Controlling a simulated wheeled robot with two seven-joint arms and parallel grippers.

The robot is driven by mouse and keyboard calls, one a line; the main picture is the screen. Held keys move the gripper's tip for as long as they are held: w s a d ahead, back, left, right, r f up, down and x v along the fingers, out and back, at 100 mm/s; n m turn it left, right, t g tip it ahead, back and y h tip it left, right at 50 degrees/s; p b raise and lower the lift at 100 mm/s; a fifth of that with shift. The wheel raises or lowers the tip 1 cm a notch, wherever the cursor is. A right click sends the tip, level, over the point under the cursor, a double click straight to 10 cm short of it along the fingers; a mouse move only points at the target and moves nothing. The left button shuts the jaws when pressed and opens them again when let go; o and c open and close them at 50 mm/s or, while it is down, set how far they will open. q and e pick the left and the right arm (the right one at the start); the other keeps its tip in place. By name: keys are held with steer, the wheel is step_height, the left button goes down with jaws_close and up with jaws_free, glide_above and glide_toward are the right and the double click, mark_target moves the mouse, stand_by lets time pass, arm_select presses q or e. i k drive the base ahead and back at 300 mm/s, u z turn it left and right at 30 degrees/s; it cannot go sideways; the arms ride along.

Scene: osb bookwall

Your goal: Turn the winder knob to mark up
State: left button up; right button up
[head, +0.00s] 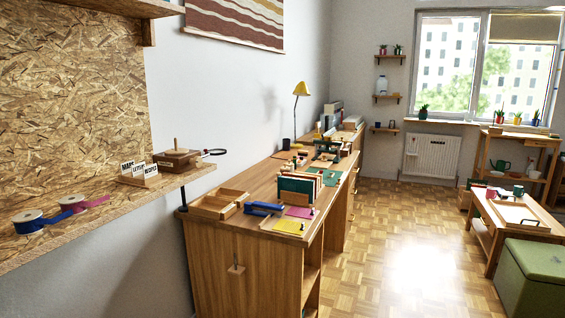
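I cannot tell for sure which part is the winder knob. A small wooden block (236,268) with a thin vertical line through it is on the end panel of the wooden desk (215,262). A brown wooden box (176,160) with a short upright peg (176,144) on top sits at the right end of the OSB shelf. A dark ring (216,152) sticks out beside it. No mark can be made out on any of these parts. Neither of my grippers is in view.
The OSB shelf (90,208) at left holds ribbon spools (38,221) and label cards (138,172). The desk top holds a wooden tray (218,204), a blue stapler-like object (264,209) and folders (300,186). Parquet floor (400,260) is open right of the desk, before a green stool (530,278).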

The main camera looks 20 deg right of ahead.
mark_target(197, 161)
steer(key=z, duration=1.85)
steer(key=i, duration=2.3)
steer(key=u, duration=1.65)
